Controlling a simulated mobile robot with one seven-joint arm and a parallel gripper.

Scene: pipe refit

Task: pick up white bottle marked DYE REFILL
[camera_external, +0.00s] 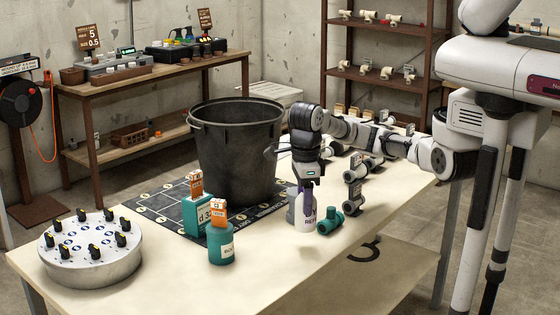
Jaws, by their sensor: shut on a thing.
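A white bottle (305,217) with purple on its label and dark lettering stands upright on the table, to the right of the large black bucket. Its lettering is too small to read in full. My gripper (307,184) points straight down from above and is shut around the bottle's upper part. The bottle's top is hidden by my gripper. Its base seems to be at the tabletop; I cannot tell whether it touches.
A teal pipe fitting (330,221) lies close right of the bottle. The black bucket (236,150) stands close left. Teal containers (220,243) with orange-topped tags and a round grey knob unit (90,250) are further left. The table's front right is clear.

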